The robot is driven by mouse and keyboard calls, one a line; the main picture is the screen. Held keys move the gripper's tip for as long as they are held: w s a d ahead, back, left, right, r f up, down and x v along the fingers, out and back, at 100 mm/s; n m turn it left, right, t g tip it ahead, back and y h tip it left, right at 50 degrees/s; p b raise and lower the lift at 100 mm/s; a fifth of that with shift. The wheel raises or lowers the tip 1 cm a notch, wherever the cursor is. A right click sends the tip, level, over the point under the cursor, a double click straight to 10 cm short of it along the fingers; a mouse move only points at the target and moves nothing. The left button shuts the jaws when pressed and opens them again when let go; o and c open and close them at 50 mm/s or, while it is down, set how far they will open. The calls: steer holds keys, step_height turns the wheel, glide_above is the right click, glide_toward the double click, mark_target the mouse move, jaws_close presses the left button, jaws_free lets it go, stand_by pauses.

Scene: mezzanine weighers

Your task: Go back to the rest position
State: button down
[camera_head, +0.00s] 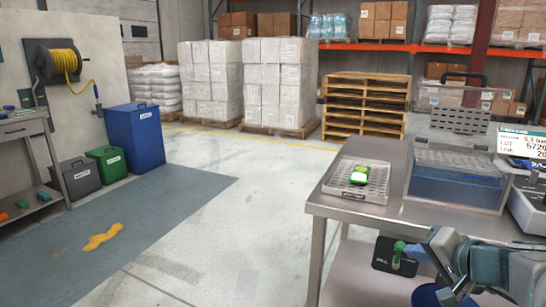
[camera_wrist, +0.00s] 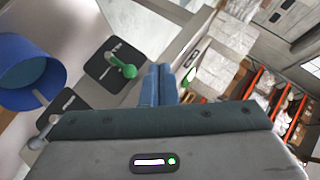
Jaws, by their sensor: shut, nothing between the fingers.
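My gripper (camera_wrist: 160,78) shows in the wrist view as two blue fingers lying side by side, shut with nothing between them. In the head view my arm comes in at the lower right, beside the steel table (camera_head: 328,200); the fingertips are hard to make out there. A blue round container (camera_wrist: 40,72) is to the left in the wrist view.
On the table are a perforated tray (camera_head: 340,186) holding a green-and-white packet (camera_head: 359,175), and a clear-walled box (camera_head: 455,190) with its lid raised. Wrapped pallets (camera_head: 275,90) and stacked wooden pallets (camera_head: 365,105) stand behind. A yellow spill (camera_head: 102,237) lies on otherwise open floor at left.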

steer(key=s+a+r+n+g+h+p, duration=0.1)
steer(key=s+a+r+n+g+p, duration=0.3)
steer(key=a+p, duration=0.5)
steer(key=s+a+r+n+g+h+p, duration=0.2)
steer(key=s+a+r+n+g+p, duration=0.2)
steer(key=a+p, duration=0.5)
step_height(320, 180, up, 3)
steer(key=s+n+p, duration=0.1)
steer(key=s, duration=0.1)
steer(key=shift+s+r+g, duration=0.2)
steer(key=shift+s+g, duration=0.2)
